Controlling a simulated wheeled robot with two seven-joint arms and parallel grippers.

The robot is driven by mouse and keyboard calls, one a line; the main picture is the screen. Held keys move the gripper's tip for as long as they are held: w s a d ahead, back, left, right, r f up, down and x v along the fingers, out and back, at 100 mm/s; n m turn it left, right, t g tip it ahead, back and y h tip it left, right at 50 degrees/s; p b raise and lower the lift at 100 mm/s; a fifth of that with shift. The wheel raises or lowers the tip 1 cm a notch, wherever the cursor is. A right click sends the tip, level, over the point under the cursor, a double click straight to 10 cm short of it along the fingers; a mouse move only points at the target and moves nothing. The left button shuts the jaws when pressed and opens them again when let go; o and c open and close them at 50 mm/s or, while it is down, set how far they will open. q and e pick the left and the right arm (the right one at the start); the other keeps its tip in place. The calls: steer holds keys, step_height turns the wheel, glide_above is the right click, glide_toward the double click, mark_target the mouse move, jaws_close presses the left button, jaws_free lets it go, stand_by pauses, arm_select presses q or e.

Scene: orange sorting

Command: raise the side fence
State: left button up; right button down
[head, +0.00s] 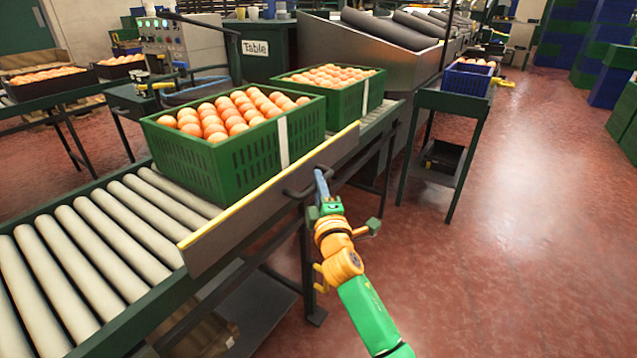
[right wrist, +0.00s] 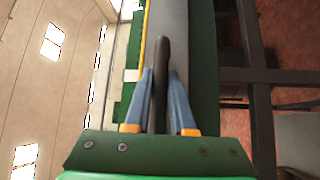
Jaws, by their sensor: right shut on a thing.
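The side fence (head: 262,204) is a dark grey panel with a yellow top edge, along the near right side of the roller conveyor. It stands upright beside the front green crate and covers part of its lower side. Its black handle (head: 297,192) is on the outer face. My right gripper (head: 320,186) reaches it from the front right and is shut on the handle. In the right wrist view the dark handle (right wrist: 161,70) lies between the blue fingers (right wrist: 161,105), with the grey fence panel (right wrist: 195,50) behind. My left gripper is not in view.
The front green crate (head: 205,165) and a second green crate (head: 350,98), both full of oranges, stand on the conveyor rollers (head: 92,250). A blue crate (head: 466,82) sits on a side stand (head: 450,103). The red floor at right is open.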

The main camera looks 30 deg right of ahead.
steer(key=shift+r, duration=0.3)
steer(key=c, duration=0.8)
jaws_free()
steer(key=shift+o, duration=0.2)
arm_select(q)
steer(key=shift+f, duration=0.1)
arm_select(e)
steer(key=shift+s+a+f, duration=0.15)
steer(key=shift+s, duration=0.1)
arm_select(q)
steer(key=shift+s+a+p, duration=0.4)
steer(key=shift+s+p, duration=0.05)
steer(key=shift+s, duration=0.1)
arm_select(e)
steer(key=v, duration=0.6)
steer(key=shift+s, duration=0.25)
